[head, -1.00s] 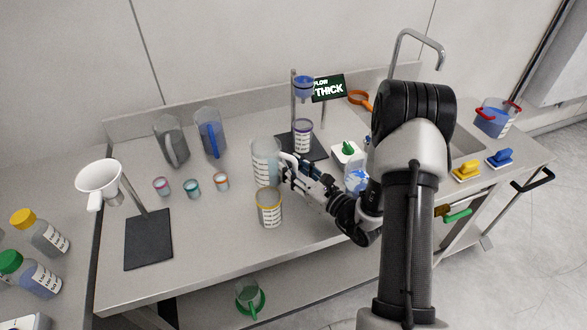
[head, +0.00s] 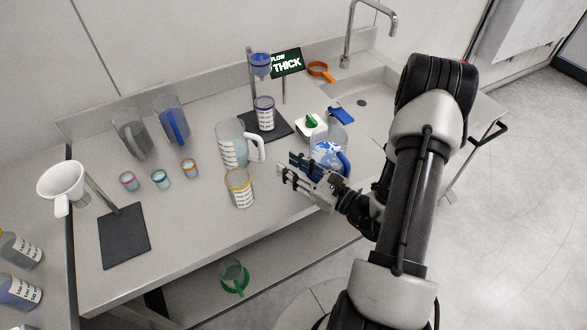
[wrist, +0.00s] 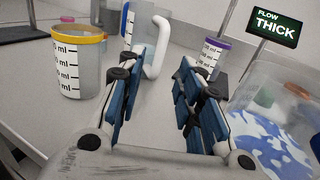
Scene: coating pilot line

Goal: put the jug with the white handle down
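The clear jug with the white handle (head: 231,146) stands upright on the grey bench, its handle turned to the right. My gripper (head: 285,168) is to the right of the handle, apart from it, open and empty. In the wrist view the jug (wrist: 138,27) and its white handle stand beyond the spread blue finger pads of my gripper (wrist: 157,75). Part of the jug is cut off by the top of that view.
A yellow-rimmed beaker (head: 240,188) stands just in front of the jug. A clear jug with a blue handle (head: 327,150) stands close behind my gripper. A purple-rimmed beaker (head: 264,114) is on a dark stand base. Small cups stand to the left.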

